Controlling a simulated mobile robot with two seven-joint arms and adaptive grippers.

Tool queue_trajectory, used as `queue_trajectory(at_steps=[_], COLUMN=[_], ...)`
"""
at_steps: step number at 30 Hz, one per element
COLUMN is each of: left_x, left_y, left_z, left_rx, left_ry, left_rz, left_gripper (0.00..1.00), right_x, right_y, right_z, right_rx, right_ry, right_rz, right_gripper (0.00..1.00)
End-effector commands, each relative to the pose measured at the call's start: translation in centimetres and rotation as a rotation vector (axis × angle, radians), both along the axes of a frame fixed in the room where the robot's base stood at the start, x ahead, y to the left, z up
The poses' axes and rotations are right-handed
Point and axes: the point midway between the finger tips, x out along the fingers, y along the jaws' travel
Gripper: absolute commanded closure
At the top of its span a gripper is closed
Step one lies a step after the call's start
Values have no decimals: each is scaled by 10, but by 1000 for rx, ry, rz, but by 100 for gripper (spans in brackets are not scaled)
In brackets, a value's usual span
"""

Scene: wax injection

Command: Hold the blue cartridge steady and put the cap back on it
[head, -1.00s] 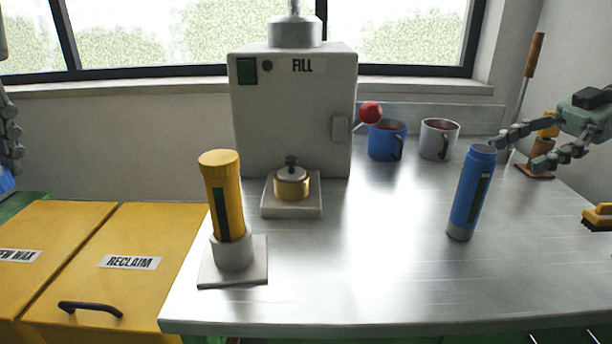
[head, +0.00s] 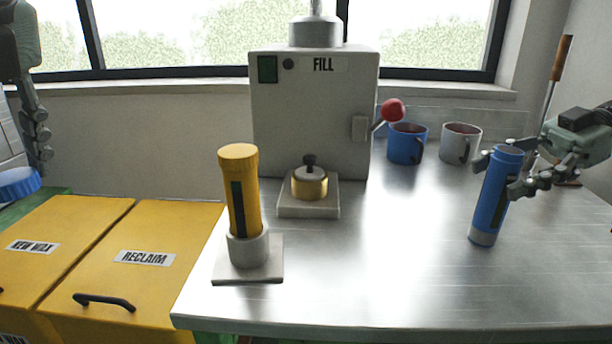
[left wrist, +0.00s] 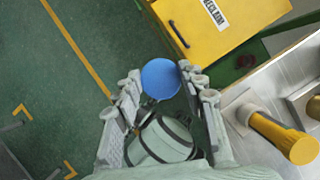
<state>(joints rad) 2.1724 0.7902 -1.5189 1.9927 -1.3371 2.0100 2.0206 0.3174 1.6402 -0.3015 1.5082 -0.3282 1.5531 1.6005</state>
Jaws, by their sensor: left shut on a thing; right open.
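The blue cartridge (head: 489,203) stands on the steel table at the right, its open top uncapped. My right gripper (head: 500,172) is open at its upper part, one finger on the left side and the other across the front right. I cannot tell whether the fingers touch it. The blue cap (left wrist: 160,78) is between the fingertips of my left gripper (left wrist: 159,72), which is shut on it. In the head view the cap (head: 18,184) shows at the left edge, above the bins and far from the cartridge.
A yellow cartridge (head: 241,195) stands in a holder at the table's front left. The fill machine (head: 310,120) with a red-knobbed lever is behind. A blue mug (head: 406,146) and a grey mug (head: 459,143) stand near the cartridge. The table's front middle is clear.

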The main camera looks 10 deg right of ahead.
Motion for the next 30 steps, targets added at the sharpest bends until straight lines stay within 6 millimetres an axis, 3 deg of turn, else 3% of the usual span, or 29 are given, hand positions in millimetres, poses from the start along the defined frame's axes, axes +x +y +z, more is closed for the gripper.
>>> queue_trajectory(at_steps=[12, 26, 30], left_x=[0, 0, 0], left_y=[0, 0, 0], left_z=[0, 0, 0], left_rx=[0, 0, 0], left_ry=[0, 0, 0], left_rz=[0, 0, 0], left_gripper=[75, 75, 75], right_x=[0, 0, 0], right_y=[4, 4, 4], right_z=[-2, -2, -1], right_rx=[0, 0, 1], right_ry=[0, 0, -1], right_rz=[-1, -1, -1], right_gripper=[40, 97, 100])
